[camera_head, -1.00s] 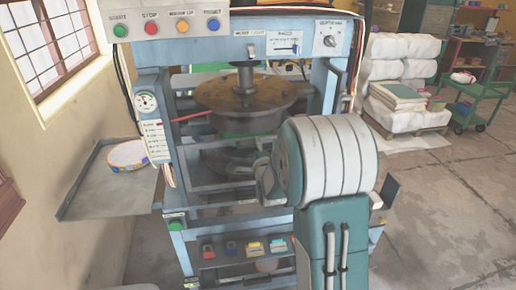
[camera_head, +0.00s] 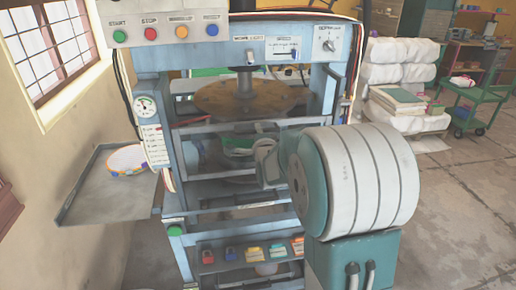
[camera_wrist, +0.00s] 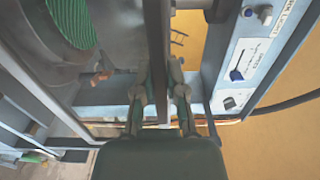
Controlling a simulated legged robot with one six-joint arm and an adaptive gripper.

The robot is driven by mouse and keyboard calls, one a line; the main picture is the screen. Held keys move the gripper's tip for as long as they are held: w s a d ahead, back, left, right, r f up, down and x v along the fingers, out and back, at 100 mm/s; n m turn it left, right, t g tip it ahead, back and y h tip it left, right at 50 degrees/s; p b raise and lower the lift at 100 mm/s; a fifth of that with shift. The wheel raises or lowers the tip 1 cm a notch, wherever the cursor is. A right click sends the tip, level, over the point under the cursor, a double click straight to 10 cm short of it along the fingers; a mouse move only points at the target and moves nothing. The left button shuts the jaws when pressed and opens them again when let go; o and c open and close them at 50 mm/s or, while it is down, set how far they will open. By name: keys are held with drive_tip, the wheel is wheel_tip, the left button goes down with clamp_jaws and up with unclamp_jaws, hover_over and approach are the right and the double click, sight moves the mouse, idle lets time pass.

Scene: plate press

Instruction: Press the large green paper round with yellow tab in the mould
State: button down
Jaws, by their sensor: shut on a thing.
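The large press stands in front of me. In the head view a green edge (camera_head: 238,146) shows low inside its frame, below the round brown platen (camera_head: 225,99). In the wrist view a ribbed green round (camera_wrist: 72,20) lies in a round grey mould (camera_wrist: 40,40) at upper left; I see no yellow tab on it. My gripper (camera_wrist: 160,95) is shut on a grey crossbar (camera_wrist: 156,40) at the press front, which looks like part of a guard. The crossbar shows in the head view (camera_head: 215,127). My arm hides part of the press's right side there.
A grey side tray (camera_head: 95,195) holds a white round with a coloured rim (camera_head: 127,160). The button panel (camera_head: 165,30) is above. Coloured blocks (camera_head: 252,255) line a low shelf. White sacks (camera_head: 398,75) and a green cart (camera_head: 470,110) stand behind. Floor at right is clear.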

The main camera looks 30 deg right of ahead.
wheel_tip(320, 180, up, 11)
idle(0.4)
drive_tip(key=c, duration=0.7)
unclamp_jaws()
drive_tip(key=shift+a, duration=0.1)
drive_tip(key=v, duration=1.2)
drive_tip(key=shift+f, duration=0.1)
